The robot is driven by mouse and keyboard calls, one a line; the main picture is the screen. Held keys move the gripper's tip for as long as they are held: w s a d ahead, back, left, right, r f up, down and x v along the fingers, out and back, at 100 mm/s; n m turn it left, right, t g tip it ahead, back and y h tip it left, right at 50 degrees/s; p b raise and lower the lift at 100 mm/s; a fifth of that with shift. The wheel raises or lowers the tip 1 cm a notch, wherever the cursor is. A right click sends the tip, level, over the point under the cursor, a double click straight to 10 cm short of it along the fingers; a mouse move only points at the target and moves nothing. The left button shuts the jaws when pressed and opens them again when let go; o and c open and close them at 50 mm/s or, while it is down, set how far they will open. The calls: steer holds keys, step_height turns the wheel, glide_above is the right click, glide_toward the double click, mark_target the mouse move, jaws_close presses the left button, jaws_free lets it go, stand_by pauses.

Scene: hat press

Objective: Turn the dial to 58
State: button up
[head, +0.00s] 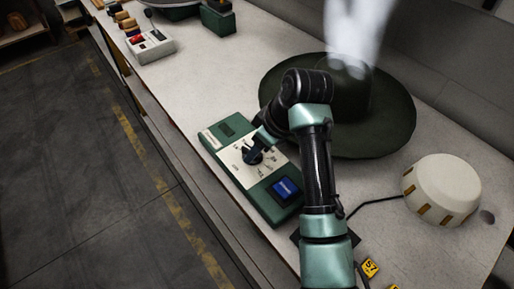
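A green control box (227,172) lies on the workbench left of my arm. It has a pale dial plate (262,171) with dark markings, too small to read. The dark dial knob (252,156) sits near the plate's upper left part. A blue display (285,189) is on the near end of the box, and its text is unreadable. My gripper (258,148) is at the knob, overlapping it in the picture. I cannot tell whether its fingers touch or grip the knob. My wrist hides part of the box's right side.
A large dark green hat (385,122) with white steam above it is behind my arm. A cream dome with brown tabs (440,190) stands at right with a black cable. Yellow tags (370,267) lie at the near edge. A white switch box (150,46) stands far left.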

steer(key=shift+w+a+f, duration=0.1)
steer(key=shift+f, duration=0.25)
jaws_close()
